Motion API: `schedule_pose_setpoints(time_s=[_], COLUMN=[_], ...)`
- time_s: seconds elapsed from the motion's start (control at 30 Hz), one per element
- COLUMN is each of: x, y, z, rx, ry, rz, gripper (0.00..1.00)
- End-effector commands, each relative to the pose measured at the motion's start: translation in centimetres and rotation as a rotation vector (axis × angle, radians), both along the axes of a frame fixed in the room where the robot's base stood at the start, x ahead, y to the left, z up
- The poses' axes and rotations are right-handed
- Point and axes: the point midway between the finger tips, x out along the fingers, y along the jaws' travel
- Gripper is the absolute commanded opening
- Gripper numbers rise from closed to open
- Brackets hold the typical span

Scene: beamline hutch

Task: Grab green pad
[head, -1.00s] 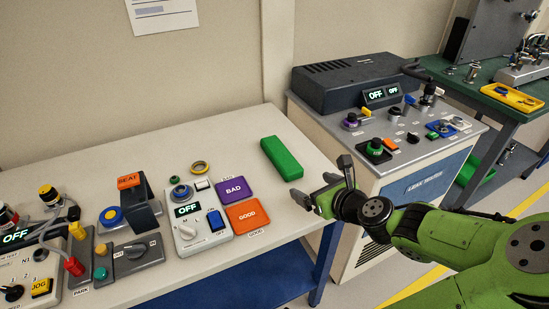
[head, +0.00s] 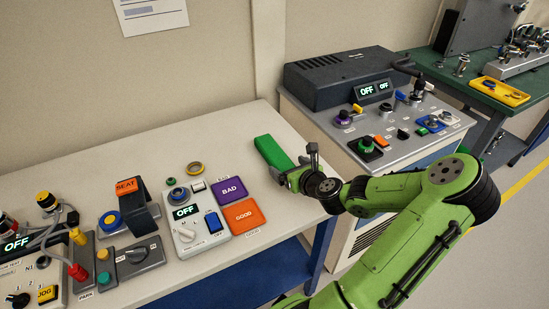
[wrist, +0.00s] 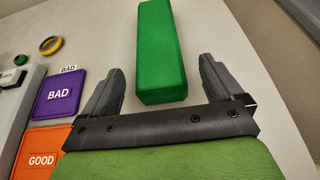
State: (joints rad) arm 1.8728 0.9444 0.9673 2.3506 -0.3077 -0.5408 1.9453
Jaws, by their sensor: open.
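The green pad (head: 270,152) is a long green block lying on the white bench top, to the right of the purple BAD tile. My gripper (head: 292,168) is at the near end of the pad in the head view and partly covers that end. In the wrist view the pad (wrist: 162,50) points away from my gripper (wrist: 160,88). Its near end lies between the two open fingers, with a gap on each side. The jaws are empty.
The purple BAD tile (head: 230,190) and the orange GOOD tile (head: 243,215) lie left of my gripper. A switch box (head: 200,228) stands beyond them. The bench's right edge is close to the pad, with a control cabinet (head: 345,75) past it.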

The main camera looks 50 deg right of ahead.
Motion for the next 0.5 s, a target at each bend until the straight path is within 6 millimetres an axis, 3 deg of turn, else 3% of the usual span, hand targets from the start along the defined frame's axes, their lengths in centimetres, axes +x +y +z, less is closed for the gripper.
schedule_pose_setpoints(time_s=[0.07, 0.2, 0.43, 0.5], x=[1.5, 3.1, 3.3, 3.3], y=[-0.2, -0.9, -1.0, -1.0], z=[-1.4, -1.9, -1.8, -1.8], rx=[0.000, 0.000, 0.000, 0.000], ry=[-0.002, -0.001, 0.000, 0.000], rz=[0.004, 0.001, 0.001, 0.001], gripper=[0.94, 0.94, 0.94, 0.83])
